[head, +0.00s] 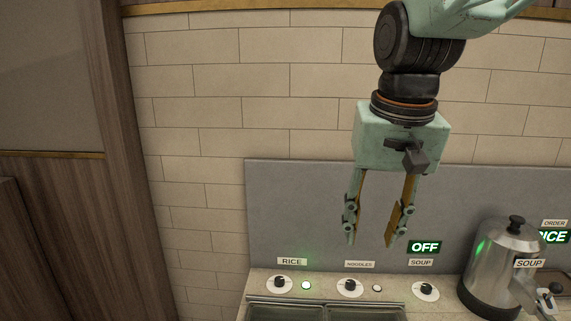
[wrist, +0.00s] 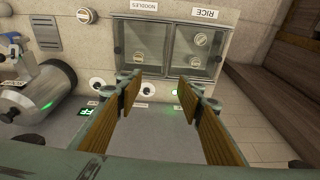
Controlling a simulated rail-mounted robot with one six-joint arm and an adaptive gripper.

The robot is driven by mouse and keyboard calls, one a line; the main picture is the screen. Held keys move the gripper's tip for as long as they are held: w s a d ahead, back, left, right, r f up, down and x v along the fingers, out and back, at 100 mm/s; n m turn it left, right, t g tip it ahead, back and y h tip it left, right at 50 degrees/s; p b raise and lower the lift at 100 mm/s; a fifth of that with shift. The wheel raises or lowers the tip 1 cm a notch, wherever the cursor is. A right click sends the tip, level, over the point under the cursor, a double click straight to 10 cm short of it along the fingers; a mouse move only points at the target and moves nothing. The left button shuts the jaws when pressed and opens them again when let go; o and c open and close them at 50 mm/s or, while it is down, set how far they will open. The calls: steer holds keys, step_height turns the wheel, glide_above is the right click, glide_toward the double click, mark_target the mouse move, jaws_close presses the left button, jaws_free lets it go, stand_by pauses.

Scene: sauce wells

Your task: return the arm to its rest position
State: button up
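My gripper (head: 372,241) hangs from my arm in front of the grey back panel, above the counter with the knobs. Its two fingers point down and stand well apart, with nothing between them. In the wrist view the gripper (wrist: 152,88) also shows spread, empty fingers with wood-coloured inner pads. It touches nothing that I can see.
A steel soup pot (head: 499,268) stands at the right. Knobs labelled RICE (head: 280,284), NOODLES (head: 350,288) and SOUP (head: 426,292) line the counter, with a green light by RICE. Two glass-covered wells (wrist: 145,45) lie in front. An OFF sign (head: 424,247) glows above SOUP.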

steer(key=s+d, duration=0.2)
steer(key=s, duration=0.9)
steer(key=s+d+f+n+t, duration=0.1)
steer(key=s+d, duration=0.1)
steer(key=s, duration=0.9)
steer(key=shift+s+d+t, duration=0.25)
steer(key=shift+d+t, duration=0.05)
steer(key=shift+d, duration=0.1)
steer(key=shift+w, duration=0.15)
steer(key=shift+c, duration=0.7)
